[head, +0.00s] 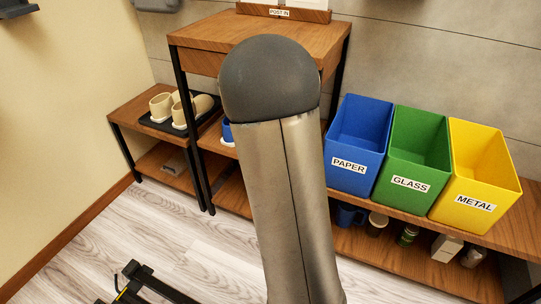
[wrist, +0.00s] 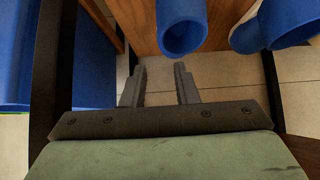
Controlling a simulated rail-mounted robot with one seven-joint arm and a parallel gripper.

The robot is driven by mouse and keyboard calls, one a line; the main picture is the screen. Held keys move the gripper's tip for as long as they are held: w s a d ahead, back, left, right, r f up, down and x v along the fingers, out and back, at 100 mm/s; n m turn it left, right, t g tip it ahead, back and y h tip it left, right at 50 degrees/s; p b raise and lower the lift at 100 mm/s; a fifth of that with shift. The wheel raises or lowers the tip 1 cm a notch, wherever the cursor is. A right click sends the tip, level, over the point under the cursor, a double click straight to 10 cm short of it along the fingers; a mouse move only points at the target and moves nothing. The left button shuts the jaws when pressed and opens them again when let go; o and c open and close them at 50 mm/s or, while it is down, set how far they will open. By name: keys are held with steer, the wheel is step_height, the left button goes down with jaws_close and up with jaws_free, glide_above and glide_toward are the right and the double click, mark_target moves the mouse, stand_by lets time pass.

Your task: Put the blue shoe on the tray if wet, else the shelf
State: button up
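Two blue shoes show at the top of the wrist view, one near the middle (wrist: 182,30) and one at right (wrist: 285,22), cut off by the frame edge. In the head view a blue shoe (head: 227,131) with a pale sole shows partly behind my arm. I cannot tell whether it is wet. My gripper (wrist: 158,84) is open and empty, its fingers just below the middle shoe and apart from it; it is hidden in the head view. A black tray (head: 160,128) with beige shoes lies on the low bench at left. A wooden lower shelf (head: 150,163) is beneath it.
Blue paper (head: 357,130), green glass (head: 418,150) and yellow metal (head: 480,165) bins stand at right. A mug (head: 349,214), cans and a box are below them. A tall wooden table (head: 270,35) stands behind my arm. The floor at left front is partly clear.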

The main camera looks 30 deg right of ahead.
steer(key=s+a+f+n+g+y, duration=0.1)
steer(key=s+a+n+y, duration=0.3)
steer(key=s+a, duration=0.9)
steer(key=s+a+f+n+g+y, duration=0.2)
steer(key=s+a+n, duration=0.6)
steer(key=s+a, duration=0.6)
steer(key=a+g+y, duration=0.1)
steer(key=a+g, duration=0.1)
steer(key=shift+s+a+y, duration=0.3)
steer(key=shift+y, duration=0.1)
steer(key=shift+r, duration=0.15)
step_height(320, 180, up, 35)
steer(key=a+p, duration=0.1)
steer(key=p, duration=3.2)
steer(key=shift+a+r+t, duration=0.15)
steer(key=shift+r+t, duration=0.05)
steer(key=shift+t, duration=0.2)
